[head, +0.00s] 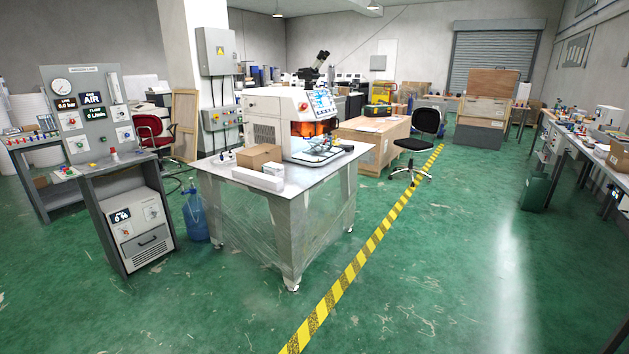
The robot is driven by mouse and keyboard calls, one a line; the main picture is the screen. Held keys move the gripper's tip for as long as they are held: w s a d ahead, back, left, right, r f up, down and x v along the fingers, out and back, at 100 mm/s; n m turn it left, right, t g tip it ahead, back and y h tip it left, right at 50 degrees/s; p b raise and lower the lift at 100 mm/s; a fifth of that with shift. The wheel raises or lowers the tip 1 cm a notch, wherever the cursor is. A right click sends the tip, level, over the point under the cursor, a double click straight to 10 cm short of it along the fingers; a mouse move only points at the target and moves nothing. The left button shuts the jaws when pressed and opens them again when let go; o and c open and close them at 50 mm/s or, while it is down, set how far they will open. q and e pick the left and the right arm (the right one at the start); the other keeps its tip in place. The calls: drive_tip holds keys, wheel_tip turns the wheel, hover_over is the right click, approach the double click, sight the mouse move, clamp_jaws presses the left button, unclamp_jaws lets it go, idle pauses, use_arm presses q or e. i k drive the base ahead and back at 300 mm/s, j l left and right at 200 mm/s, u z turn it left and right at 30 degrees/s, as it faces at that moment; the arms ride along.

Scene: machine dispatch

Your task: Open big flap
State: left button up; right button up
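A white benchtop machine (278,120) with a lit screen (321,101) stands on a metal table (230,172) wrapped in clear film. An orange-tinted front section (309,130) shows on the machine; whether it is the big flap, and whether it is open, I cannot tell. A pale tray-like part (318,150) sits in front of it. No other part is clearly a big flap. Neither of my grippers is in view.
A cardboard box (259,157) and white blocks (258,179) lie on the table's near side. A gas panel stand (95,120) is at left, with a blue bottle (195,217) by the table. A black chair (424,125) is behind. Green floor right of the yellow-black tape (365,255) is clear.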

sight(253, 151)
drive_tip(key=i+l, duration=0.1)
drive_tip(key=i, duration=0.65)
drive_tip(key=i+l, duration=0.15)
drive_tip(key=i, duration=0.6)
drive_tip(key=i+l, duration=0.1)
drive_tip(key=i, duration=0.65)
drive_tip(key=u, duration=0.05)
